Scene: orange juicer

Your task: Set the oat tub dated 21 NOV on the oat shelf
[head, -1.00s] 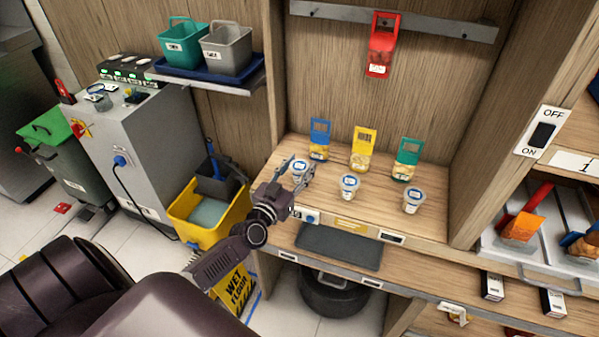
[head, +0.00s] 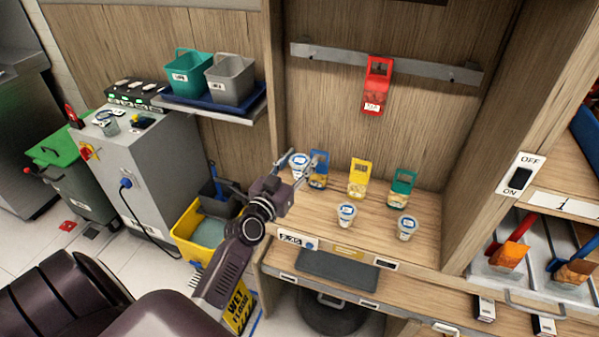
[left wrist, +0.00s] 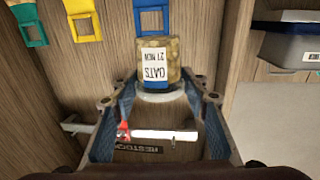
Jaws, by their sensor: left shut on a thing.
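My left gripper (head: 303,168) is shut on a small tub with a white lid (head: 299,160), held between the fingertips above the wooden shelf's left side. In the left wrist view the tub (left wrist: 158,68) is full of pale oats and has a white label reading OATS and what looks like 21 NOV; the fingers (left wrist: 158,98) are on either side of it. Two similar tubs, a middle one (head: 346,214) and a right one (head: 406,227), stand on the wooden shelf (head: 375,235); their dates are too small to read. My right gripper is not in view.
Behind the tubs stand a blue pouch (head: 318,170), a yellow pouch (head: 358,178) and a green pouch (head: 402,188). A red pouch (head: 376,88) hangs on the metal rail. A dark mat (head: 337,268) lies on the lower ledge. A yellow bucket (head: 190,233) stands at left.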

